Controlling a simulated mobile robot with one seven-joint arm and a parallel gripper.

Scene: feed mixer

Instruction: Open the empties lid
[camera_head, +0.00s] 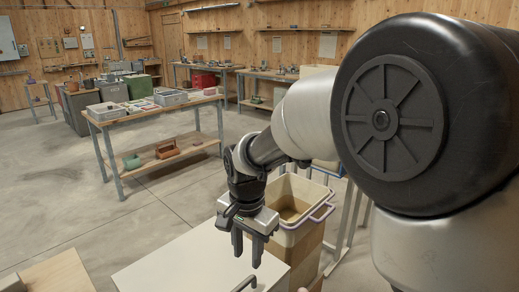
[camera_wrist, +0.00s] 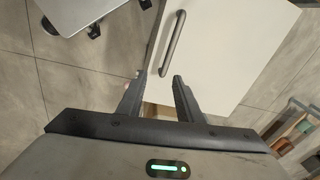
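A white flat panel (camera_head: 185,258) with a dark bar handle (camera_head: 246,284) lies at the bottom of the head view; it looks like the empties lid, though no label shows. It appears shut. In the wrist view the white panel (camera_wrist: 235,45) fills the upper middle, and its handle (camera_wrist: 173,43) lies lengthwise ahead of the fingers. My gripper (camera_head: 247,252) points down above the panel's right part, behind the handle in the head view. In the wrist view my gripper (camera_wrist: 159,80) has its fingers apart with nothing between them. The handle is outside the fingers.
A tall beige bin (camera_head: 305,208) with a pale purple rim stands open just right of my gripper. A wooden surface (camera_head: 58,274) is at the lower left. A workbench (camera_head: 151,112) with trays stands farther back. The concrete floor between is clear.

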